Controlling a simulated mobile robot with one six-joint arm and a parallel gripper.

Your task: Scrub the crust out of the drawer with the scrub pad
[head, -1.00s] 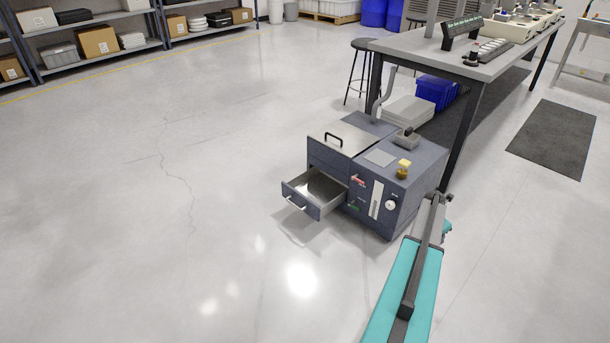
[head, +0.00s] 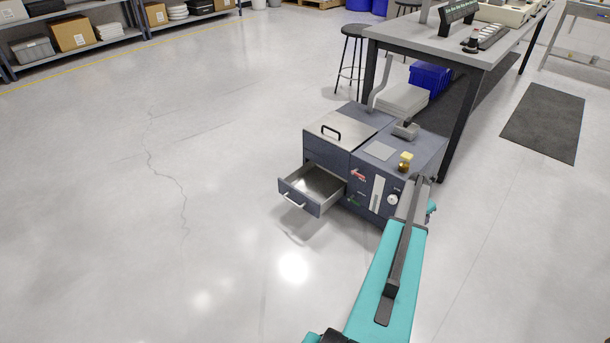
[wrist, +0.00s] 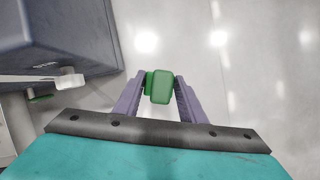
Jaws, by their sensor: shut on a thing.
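The drawer (head: 312,188) is pulled out at the front of a dark blue-grey machine (head: 425,150). Its metal inside shows in the head view, but I cannot make out any crust at this size. My gripper (wrist: 160,90) is shut on a green block, which looks like the scrub pad (wrist: 160,87), in the wrist view. The pad hangs between the two purple-grey fingers over bare floor, apart from the machine's dark side at the upper left.
A yellow-topped jar (head: 405,161) and a grey tray (head: 406,130) sit on the machine. A white dial (head: 393,199) and red arrow mark its front. A workbench (head: 470,45) and stool (head: 353,50) stand behind. The floor left of the drawer is clear.

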